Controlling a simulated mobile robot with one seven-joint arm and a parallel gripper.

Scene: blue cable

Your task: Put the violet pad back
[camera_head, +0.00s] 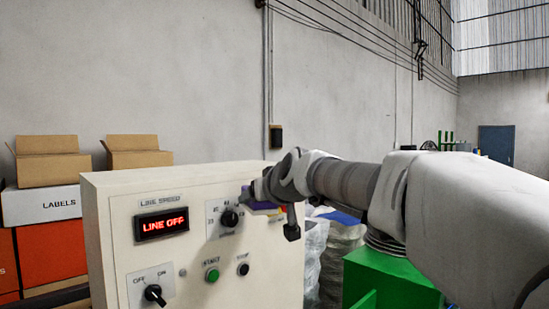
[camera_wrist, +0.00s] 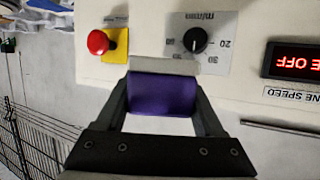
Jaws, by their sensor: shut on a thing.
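The violet pad (camera_wrist: 162,95) is between the two dark fingers of my gripper (camera_wrist: 163,98), which is shut on it. A pale grey strip (camera_wrist: 163,67) lies along the pad's far edge in the wrist view; I cannot tell whether it belongs to the pad. In the head view a bit of the violet pad (camera_head: 262,205) shows beside my gripper (camera_head: 254,196), in front of the cream control panel (camera_head: 115,213). Whether the pad touches the panel cannot be told.
The panel has a speed knob (camera_wrist: 195,40), a red button (camera_wrist: 98,42) on a yellow plate, a lit "LINE OFF" display (camera_head: 162,224), a green start button (camera_head: 212,275) and an OFF/ON switch (camera_head: 154,294). Cartons (camera_head: 47,160) stand behind at left. Wire mesh (camera_wrist: 40,135) is at lower left in the wrist view.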

